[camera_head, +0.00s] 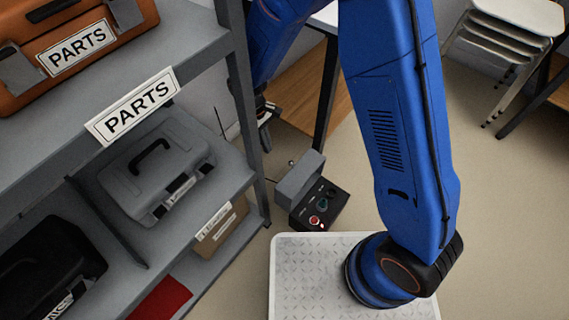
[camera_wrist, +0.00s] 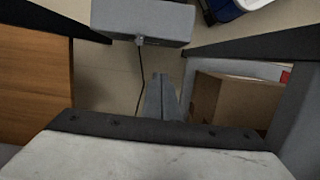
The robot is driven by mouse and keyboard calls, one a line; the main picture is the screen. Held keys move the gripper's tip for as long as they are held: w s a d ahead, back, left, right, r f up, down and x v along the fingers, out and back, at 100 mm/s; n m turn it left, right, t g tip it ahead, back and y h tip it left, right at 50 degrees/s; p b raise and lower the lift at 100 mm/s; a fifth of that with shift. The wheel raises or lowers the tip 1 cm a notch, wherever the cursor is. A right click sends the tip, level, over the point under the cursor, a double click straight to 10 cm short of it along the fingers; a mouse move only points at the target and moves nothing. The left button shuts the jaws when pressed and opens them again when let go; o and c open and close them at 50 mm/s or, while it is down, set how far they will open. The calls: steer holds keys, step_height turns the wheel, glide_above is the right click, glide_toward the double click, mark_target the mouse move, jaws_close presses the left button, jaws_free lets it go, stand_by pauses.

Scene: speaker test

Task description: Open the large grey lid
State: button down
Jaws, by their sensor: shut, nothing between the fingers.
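The large grey lid (camera_head: 300,178) is at the back of a black control box (camera_head: 319,205) on the floor by the shelf.
A grey shelf (camera_head: 215,50) on the left holds a grey case (camera_head: 157,165), an orange case and a brown box (camera_head: 222,230). The brown box (camera_wrist: 232,100) is right of my fingers in the wrist view. A table leg (camera_head: 327,95) stands behind the lid. Stacked stools (camera_head: 510,30) are far right.

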mark_target(289, 179)
steer(key=s+d+f, duration=0.3)
steer(key=d+f, duration=0.1)
steer(key=f, duration=0.6)
steer(key=shift+s+d, duration=0.35)
steer(key=shift+s+d+r, duration=0.35)
steer(key=shift+s+d, duration=0.2)
steer(key=shift+d, duration=0.15)
steer(key=shift+s+d+r, duration=0.3)
steer(key=shift+s+d, duration=0.25)
steer(key=shift+d, duration=0.1)
steer(key=shift+w, duration=0.1)
